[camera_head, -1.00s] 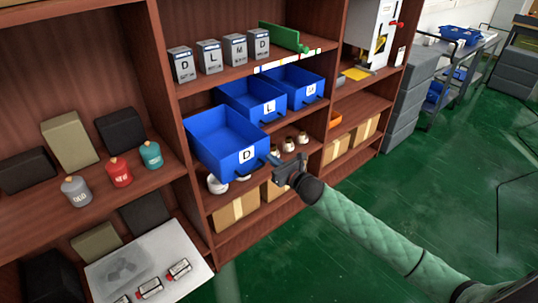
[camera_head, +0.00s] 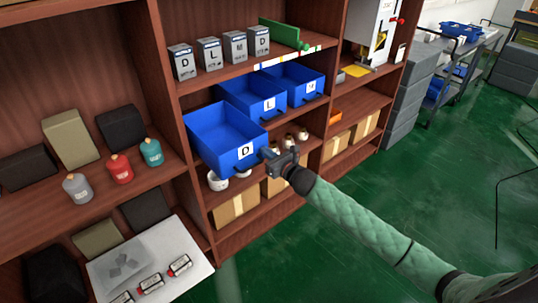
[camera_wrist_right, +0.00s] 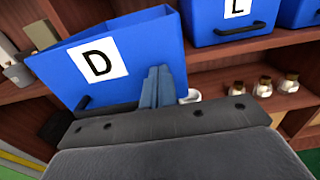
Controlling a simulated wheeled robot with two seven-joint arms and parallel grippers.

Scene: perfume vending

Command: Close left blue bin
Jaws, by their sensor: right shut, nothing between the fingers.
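The left blue bin, labelled D (camera_head: 222,150), sits on the middle shelf and juts out farther than the blue bins beside it. My right gripper (camera_head: 268,154) is shut and empty, at the right end of the bin's front face. In the right wrist view the closed fingers (camera_wrist_right: 157,86) stand upright before the right part of the D bin's front (camera_wrist_right: 130,60), right of its label. They look very close to it or touching; I cannot tell which. The bin's dark handle (camera_wrist_right: 92,103) is low on the front, partly behind the gripper body. My left gripper is not in view.
Blue bins L (camera_head: 262,108) and M (camera_head: 308,88) stand to the right on the same shelf, set farther back. White-and-brown jars (camera_wrist_right: 263,86) and cardboard boxes (camera_head: 238,207) are below. Several labelled boxes stand on the shelf above. The green floor (camera_head: 300,255) in front is open.

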